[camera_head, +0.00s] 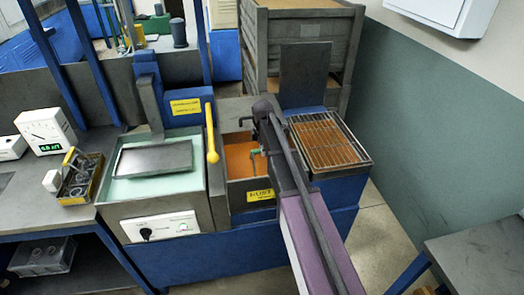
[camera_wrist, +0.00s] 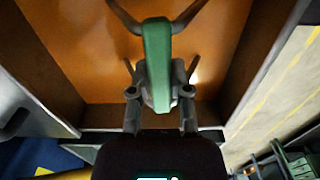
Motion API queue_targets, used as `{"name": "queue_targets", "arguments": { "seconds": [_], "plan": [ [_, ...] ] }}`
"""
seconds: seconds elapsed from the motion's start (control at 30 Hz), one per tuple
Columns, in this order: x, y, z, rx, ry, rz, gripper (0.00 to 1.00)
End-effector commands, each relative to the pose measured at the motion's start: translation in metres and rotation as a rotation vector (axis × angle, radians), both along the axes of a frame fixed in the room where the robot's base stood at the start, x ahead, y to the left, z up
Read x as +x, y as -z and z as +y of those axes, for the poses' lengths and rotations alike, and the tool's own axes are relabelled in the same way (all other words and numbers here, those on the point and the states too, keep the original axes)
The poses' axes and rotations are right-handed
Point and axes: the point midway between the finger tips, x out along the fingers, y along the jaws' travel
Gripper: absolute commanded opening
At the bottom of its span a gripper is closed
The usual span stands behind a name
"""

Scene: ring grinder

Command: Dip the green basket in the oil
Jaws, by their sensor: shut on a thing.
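My gripper (camera_wrist: 159,92) is shut on the green handle (camera_wrist: 157,50) of the green basket, which runs up the middle of the wrist view. Dark prongs branch out from the handle's far end. Orange-brown oil (camera_wrist: 85,50) fills the view behind it. In the head view my gripper (camera_head: 262,138) is over the right part of the open oil tank (camera_head: 238,158), with small green pieces beside it. The arm and gripper hide most of the basket, so I cannot tell whether its lower part touches the oil.
A tank with pale green liquid and a grey plate (camera_head: 155,158) is at the left. A yellow lever (camera_head: 212,145) stands between the tanks. A wire grate (camera_head: 328,143) lies to the right. A parts basket (camera_head: 80,180) and meter (camera_head: 46,130) sit on the left bench.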

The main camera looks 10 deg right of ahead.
Motion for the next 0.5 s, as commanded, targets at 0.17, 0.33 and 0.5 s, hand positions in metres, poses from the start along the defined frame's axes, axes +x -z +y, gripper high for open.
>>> {"name": "queue_targets", "arguments": {
  "seconds": [0.17, 0.33, 0.5],
  "plan": [
    [0.0, -0.009, 0.0, 0.0, 0.0, 0.0, 0.0],
    [0.0, -0.016, 0.0, 0.0, 0.0, 0.0, 0.0],
    [0.0, -0.023, 0.0, 0.0, 0.0, 0.0, 0.0]
  ]
}}
